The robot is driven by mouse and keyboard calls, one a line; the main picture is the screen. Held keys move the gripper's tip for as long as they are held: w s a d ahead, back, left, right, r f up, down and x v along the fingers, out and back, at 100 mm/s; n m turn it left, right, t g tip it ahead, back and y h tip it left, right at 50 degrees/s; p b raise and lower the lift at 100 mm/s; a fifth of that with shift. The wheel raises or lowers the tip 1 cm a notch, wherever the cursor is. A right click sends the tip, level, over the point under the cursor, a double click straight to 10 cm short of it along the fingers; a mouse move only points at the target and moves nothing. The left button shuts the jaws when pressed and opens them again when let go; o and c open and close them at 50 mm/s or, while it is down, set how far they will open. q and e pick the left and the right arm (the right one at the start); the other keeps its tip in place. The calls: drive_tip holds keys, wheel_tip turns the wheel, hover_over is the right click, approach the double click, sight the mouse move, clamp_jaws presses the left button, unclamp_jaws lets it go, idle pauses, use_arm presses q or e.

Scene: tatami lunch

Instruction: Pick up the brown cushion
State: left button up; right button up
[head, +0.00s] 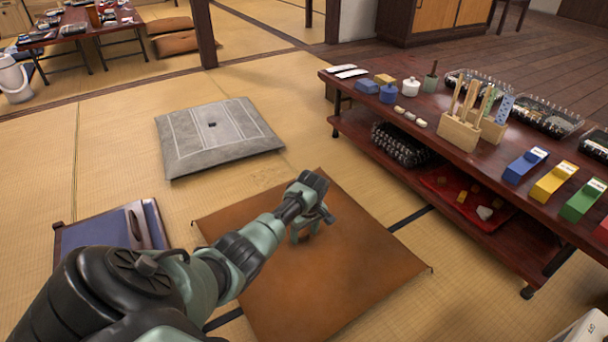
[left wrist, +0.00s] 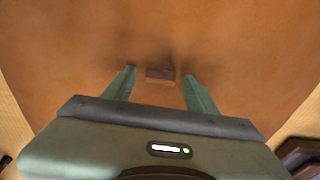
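The brown cushion (head: 365,265) lies flat on the tatami in front of me, partly covered by my left arm. My left gripper (head: 308,232) points down over its middle, very close to its top. In the left wrist view the cushion (left wrist: 230,45) fills most of the background. There the two green fingers of the left gripper (left wrist: 159,78) are apart, with a small brown tab (left wrist: 160,74) on the cushion between their tips. I cannot tell whether the fingers touch the tab. My right gripper is not in view.
A grey cushion (head: 215,140) lies farther back. A blue cushion or tray (head: 100,232) is at left, partly behind my arm. A long, low dark-red table (head: 365,95) with boxes, jars and holders stands at right, with a lower shelf. Tatami between the cushions is clear.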

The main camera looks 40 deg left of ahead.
use_arm(q)
clamp_jaws()
idle(1.1)
drive_tip(key=shift+r, duration=0.1)
